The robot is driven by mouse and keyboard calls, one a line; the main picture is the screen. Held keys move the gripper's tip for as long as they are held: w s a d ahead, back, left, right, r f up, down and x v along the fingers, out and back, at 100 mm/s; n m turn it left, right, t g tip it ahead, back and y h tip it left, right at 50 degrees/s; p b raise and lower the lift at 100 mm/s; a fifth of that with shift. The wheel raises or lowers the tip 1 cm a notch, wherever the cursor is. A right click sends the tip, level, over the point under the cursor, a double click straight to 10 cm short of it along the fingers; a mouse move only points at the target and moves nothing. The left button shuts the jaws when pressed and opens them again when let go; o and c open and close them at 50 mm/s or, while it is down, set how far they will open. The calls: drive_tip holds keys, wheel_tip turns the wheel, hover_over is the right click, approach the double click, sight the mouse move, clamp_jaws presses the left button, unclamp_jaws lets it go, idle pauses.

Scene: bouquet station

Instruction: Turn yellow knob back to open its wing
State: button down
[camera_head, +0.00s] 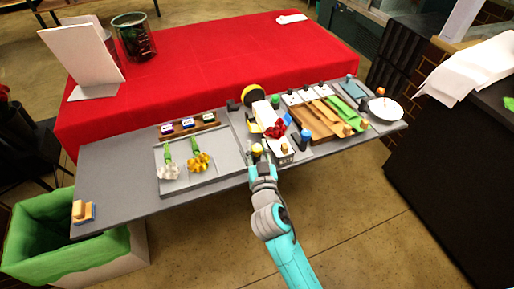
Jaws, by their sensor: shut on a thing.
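The yellow knob (257,149) stands near the front edge of the grey table, at the left front of a white fixture. My gripper (260,160) reaches it from the front and is shut on it; the fingers are small and partly hide its lower part. A yellow piece (253,127) shows just behind the knob, at the fixture's left side; I cannot tell whether it is the wing or how far it is turned. A red flower (276,129) lies in the fixture (264,112). A blue knob (306,136) stands on the fixture's right.
A grey tray (222,158) with a white and a yellow flower is to the left. Wooden boards (318,124), an orange-topped knob (381,91) and a white plate (385,108) are to the right. A green-lined bin (45,235) stands at the left front.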

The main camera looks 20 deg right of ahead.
drive_tip(key=shift+n+y, duration=0.8)
drive_tip(key=shift+y, duration=0.3)
drive_tip(key=c, duration=0.8)
unclamp_jaws()
drive_tip(key=shift+s, duration=0.1)
drive_tip(key=s+a, duration=0.1)
drive_tip(key=s, duration=1)
drive_tip(key=shift+s, duration=0.4)
drive_tip(key=shift+a, duration=0.1)
